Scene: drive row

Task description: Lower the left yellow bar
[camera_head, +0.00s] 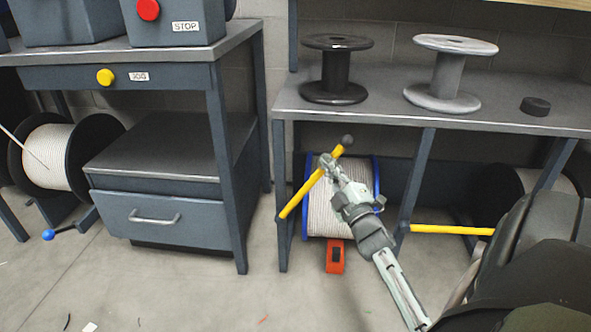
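The left yellow bar (303,195) slants up to the right from the front of the bench's left leg. My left gripper is not in view.
A blue-rimmed cable reel (312,218) sits under the bench behind the left bar. A red-orange block (335,257) is on the floor in front. Black (336,68) and grey (443,73) spools stand on the bench top. A drawer cabinet (160,218) is at left. The centre floor is clear.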

